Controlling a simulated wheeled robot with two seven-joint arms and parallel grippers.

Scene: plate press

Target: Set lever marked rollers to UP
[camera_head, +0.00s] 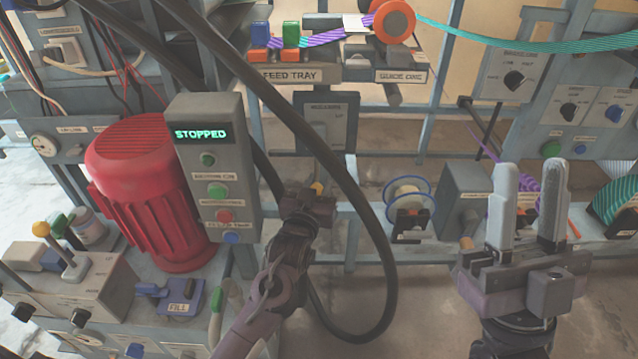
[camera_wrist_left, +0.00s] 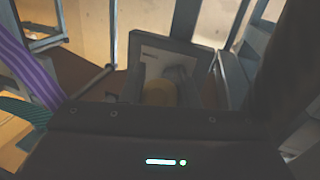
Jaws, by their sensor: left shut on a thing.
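The lever panel (camera_head: 328,112), a grey plate with a small label too blurred to read surely, stands behind my left gripper (camera_head: 310,196). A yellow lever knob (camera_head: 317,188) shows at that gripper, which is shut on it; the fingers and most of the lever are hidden. In the left wrist view the knob (camera_wrist_left: 160,93) sits before the grey panel (camera_wrist_left: 145,48), just beyond the dark gripper body. My right gripper (camera_head: 528,205) is open and empty, its two pale and dark fingers pointing up at the right.
A control box (camera_head: 212,165) reading STOPPED and a red motor (camera_head: 145,190) stand to the left. A thick black hose (camera_head: 350,195) loops around my left arm. The feed tray (camera_head: 300,74) is above, and a wire spool (camera_head: 408,203) is to the right.

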